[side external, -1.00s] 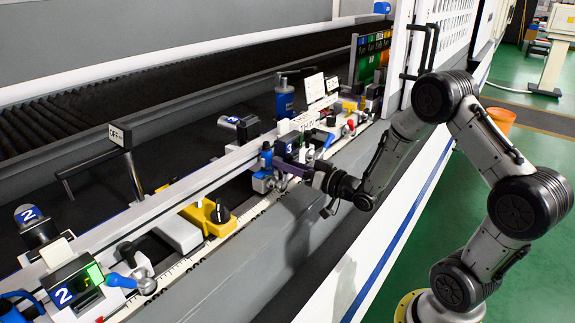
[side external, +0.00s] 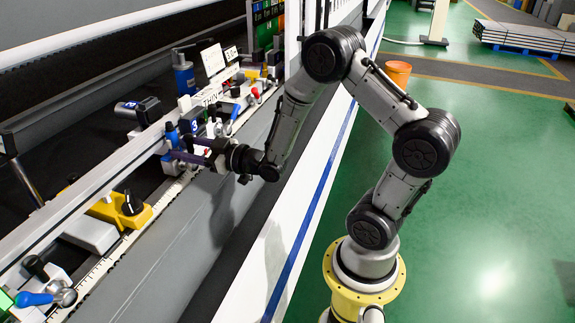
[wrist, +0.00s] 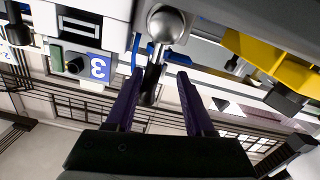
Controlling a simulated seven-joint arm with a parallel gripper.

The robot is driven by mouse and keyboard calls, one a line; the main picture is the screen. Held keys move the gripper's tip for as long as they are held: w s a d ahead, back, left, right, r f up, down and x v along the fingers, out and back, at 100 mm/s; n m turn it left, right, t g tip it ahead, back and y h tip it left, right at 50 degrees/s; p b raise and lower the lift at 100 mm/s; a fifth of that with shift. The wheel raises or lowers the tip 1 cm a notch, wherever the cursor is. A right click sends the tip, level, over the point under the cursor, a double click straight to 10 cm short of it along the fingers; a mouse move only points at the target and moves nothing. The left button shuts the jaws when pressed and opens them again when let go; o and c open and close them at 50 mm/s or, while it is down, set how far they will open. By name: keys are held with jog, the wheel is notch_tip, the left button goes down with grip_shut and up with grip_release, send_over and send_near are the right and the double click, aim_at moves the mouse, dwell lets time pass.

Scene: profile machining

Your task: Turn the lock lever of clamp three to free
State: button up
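Clamp three carries a blue plate with a white 3 (side external: 194,126); the plate shows upside down in the wrist view (wrist: 98,66). In the wrist view a lever with a shiny metal ball (wrist: 168,25) and a dark end reaches down between my fingers. I take it as the lock lever. My gripper (wrist: 159,75) is open, one purple finger on each side of the lever, with visible gaps. In the side view my gripper (side external: 190,156) is at the front of clamp three and hides the lever there.
A blue lever with a metal ball (side external: 45,298) is at the lower left. Several fixtures and a blue cylinder (side external: 184,75) stand beyond clamp three.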

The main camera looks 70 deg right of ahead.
aim_at(180, 166)
jog(key=a+n, duration=0.1)
jog(key=n, duration=0.1)
jog(key=a+f+n, duration=0.1)
jog(key=n, duration=0.1)
jog(key=shift+a+n, duration=0.25)
jog(key=shift+n, duration=0.15)
jog(key=n, duration=0.1)
jog(key=a+f+n, duration=0.1)
jog(key=n, duration=0.1)
jog(key=shift+a+f+n, duration=0.2)
jog(key=shift+f+n, duration=0.05)
jog(key=shift+n, duration=0.15)
jog(key=s, duration=1.4)
jog(key=shift+w+a+r, duration=0.75)
jog(key=shift+w+r, duration=0.15)
jog(key=shift+r, duration=3.3)
jog(key=shift+w+a+r, duration=0.75)
jog(key=shift+w+r, duration=0.15)
jog(key=shift+r, duration=3.25)
jog(key=s+f+m+g, duration=0.3)
jog(key=s+m+g, duration=0.2)
jog(key=s, duration=0.4)
jog(key=s+f+m+g, duration=0.4)
jog(key=s+m+g, duration=0.1)
jog(key=s+g, duration=0.2)
jog(key=shift+s+a+f, duration=0.3)
jog(key=shift+s+a, duration=0.1)
jog(key=shift+s, duration=0.45)
